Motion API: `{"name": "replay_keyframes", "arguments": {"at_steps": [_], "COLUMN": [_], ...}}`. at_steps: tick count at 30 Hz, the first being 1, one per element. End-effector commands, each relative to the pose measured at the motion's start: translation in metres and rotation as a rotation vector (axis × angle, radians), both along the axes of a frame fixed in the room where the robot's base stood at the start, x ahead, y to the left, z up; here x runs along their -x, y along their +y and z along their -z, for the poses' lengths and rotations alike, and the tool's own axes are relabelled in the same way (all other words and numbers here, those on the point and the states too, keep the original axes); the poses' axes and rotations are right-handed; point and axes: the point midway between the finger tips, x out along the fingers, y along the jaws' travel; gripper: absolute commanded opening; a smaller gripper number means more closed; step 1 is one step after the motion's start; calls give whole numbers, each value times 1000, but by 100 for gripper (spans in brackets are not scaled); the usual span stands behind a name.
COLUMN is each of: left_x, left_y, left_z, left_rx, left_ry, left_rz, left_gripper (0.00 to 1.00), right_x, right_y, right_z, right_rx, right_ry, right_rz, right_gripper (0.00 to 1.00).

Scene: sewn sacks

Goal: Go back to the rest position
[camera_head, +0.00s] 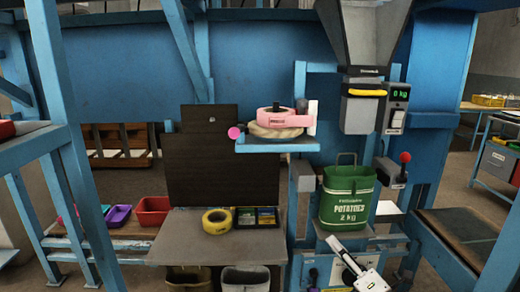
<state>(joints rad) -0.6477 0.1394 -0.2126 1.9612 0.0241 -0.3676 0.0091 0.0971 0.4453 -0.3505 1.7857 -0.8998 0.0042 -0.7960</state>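My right gripper (352,264) is at the bottom of the head view, to the right of centre. It is in front of and below the green potato sack (348,208), and nothing is seen held in it. It is small and seen at an angle, so I cannot tell whether its fingers are open or shut. The sack is marked "POTATOES 2 kg" and stands upright with its dark handle up, under the grey hopper spout (360,112). My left gripper is not in view.
A scale display (398,94) and a red-knobbed lever (401,168) stand right of the sack. A blue shelf (277,147) holds a pink tape roll (280,118). A yellow tape roll (217,221) lies on the grey table (190,240). Blue frame posts (75,180) bound the left.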

Motion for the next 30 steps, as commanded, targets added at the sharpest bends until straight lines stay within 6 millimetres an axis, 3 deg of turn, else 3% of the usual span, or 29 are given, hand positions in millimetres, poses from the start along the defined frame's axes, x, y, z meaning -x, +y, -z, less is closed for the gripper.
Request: {"name": "replay_keyframes", "arguments": {"at_steps": [1, 5, 9, 15, 18, 21, 30], "left_x": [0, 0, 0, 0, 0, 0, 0], "left_y": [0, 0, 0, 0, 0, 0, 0], "left_z": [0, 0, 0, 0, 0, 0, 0], "left_rx": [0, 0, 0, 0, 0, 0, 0], "left_ry": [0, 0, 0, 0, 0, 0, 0], "left_rz": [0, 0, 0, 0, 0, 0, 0], "left_gripper": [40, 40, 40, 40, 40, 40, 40], "right_x": [19, 67, 131, 226, 261, 282, 291], "right_y": [1, -1, -1, 5, 8, 11, 12], "right_z": [32, 102, 174, 251, 272, 283, 288], "right_rx": [-150, -539, -948, -1441, -1606, -1705, -1753], "right_ry": [111, 379, 649, 937, 1017, 1063, 1083], "right_rz": [15, 81, 198, 406, 491, 545, 570], "right_gripper": [28, 28, 28, 28, 28, 28, 28]}}
